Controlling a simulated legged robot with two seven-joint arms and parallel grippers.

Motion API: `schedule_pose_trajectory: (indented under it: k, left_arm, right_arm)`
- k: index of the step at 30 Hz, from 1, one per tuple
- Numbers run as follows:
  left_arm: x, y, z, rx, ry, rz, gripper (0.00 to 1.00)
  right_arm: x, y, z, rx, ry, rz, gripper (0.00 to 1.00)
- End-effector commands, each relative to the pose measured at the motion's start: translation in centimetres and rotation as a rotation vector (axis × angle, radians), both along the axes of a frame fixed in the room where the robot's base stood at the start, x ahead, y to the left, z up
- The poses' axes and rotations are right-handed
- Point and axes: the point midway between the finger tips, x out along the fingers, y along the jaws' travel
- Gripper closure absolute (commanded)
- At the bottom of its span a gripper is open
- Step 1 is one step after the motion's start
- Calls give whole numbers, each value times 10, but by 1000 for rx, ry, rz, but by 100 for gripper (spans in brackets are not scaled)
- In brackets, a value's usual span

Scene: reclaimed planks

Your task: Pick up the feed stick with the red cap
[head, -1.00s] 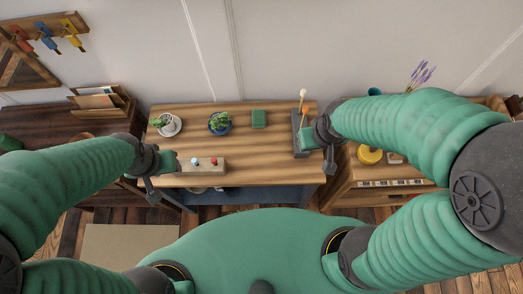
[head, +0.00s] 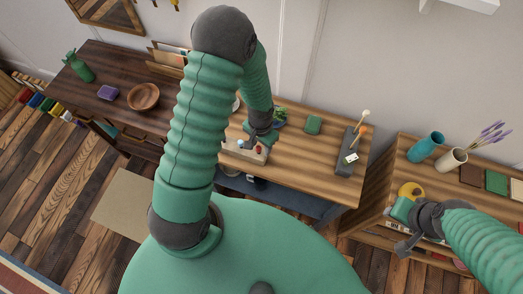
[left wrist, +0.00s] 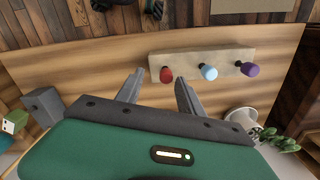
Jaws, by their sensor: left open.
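A pale holder block (head: 230,152) at the front of the wooden table carries sticks with coloured caps. In the left wrist view, the red cap (left wrist: 166,75), light blue cap (left wrist: 208,72) and purple cap (left wrist: 249,69) stand in a row on the block (left wrist: 225,54). My left gripper (head: 262,138) is over the table close to the block. Its two fingers (left wrist: 158,78) are open, and the red cap shows between and just beyond their tips, not clasped. The red cap also shows in the head view (head: 258,149). My right gripper (head: 408,238) is over the right-hand cabinet, its jaws unclear.

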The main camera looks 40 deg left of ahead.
Motion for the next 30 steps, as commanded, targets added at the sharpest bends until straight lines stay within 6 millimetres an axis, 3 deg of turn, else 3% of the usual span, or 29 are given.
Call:
schedule_pose_trajectory:
  k: [6, 13, 23, 30]
  left_arm:
    - [-1, 0, -36, 3, 3, 0, 55]
    - [-1, -5, -38, 7, 0, -1, 55]
    - [-1, 0, -39, 3, 1, 1, 98]
    - [-1, -1, -38, 4, 2, 2, 100]
  right_arm:
    - [0, 0, 5, 0, 0, 2, 64]
    - [0, 0, 5, 0, 0, 1, 64]
    - [0, 0, 5, 0, 0, 1, 64]
    - [0, 0, 5, 0, 0, 1, 64]
